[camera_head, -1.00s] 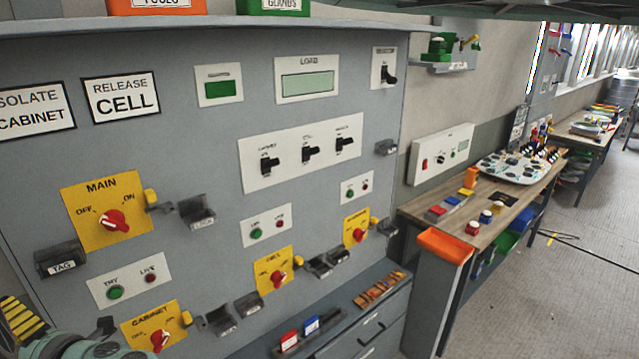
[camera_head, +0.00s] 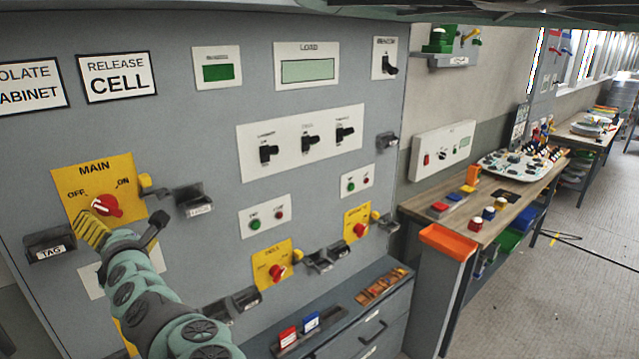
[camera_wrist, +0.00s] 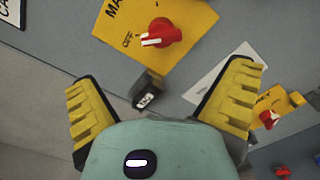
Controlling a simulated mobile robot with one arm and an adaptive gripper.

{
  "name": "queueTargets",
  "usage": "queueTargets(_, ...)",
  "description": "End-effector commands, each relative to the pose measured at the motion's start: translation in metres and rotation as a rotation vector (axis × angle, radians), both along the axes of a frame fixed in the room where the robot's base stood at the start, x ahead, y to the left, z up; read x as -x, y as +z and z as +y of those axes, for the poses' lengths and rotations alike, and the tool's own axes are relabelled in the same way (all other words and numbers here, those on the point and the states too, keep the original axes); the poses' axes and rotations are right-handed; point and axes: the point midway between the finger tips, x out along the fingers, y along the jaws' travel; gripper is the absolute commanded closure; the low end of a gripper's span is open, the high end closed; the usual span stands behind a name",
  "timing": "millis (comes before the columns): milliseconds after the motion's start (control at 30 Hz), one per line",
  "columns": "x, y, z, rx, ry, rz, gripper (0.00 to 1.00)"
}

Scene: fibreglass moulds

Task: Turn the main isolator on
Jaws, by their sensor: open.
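The main isolator is a red rotary knob (camera_head: 110,206) on a yellow plate (camera_head: 94,177) labelled MAIN, with OFF at left and ON at right. Its white mark points towards OFF. My gripper (camera_head: 122,219) is open and empty in front of the plate's lower part, with a yellow ribbed finger beside the knob's lower left in the picture. In the wrist view, the knob (camera_wrist: 165,33) lies ahead, beyond the spread fingertips (camera_wrist: 165,76); no contact shows.
A dark TAG holder (camera_head: 50,243) is left of the plate; a yellow block (camera_head: 146,181) and dark holder (camera_head: 194,200) are at right. A workbench (camera_head: 490,215) stands at right.

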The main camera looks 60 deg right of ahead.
Motion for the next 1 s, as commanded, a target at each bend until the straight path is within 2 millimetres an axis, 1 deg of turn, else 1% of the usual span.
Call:
queueTargets(33,-0.006,-0.002,-0.001,0.0,0.0,0.0,0.0)
queueTargets(300,-0.033,-0.002,-0.007,-0.001,0.003,-0.002,0.0)
queueTargets(567,-0.056,-0.002,-0.016,-0.003,-0.003,-0.005,0.0)
queueTargets(700,-0.068,-0.003,-0.017,-0.007,0.001,-0.003,0.0)
queueTargets(833,-0.073,-0.002,-0.025,-0.01,-0.012,-0.002,0.0)
queueTargets(1000,-0.082,-0.002,-0.027,-0.009,-0.011,-0.002,0.0)
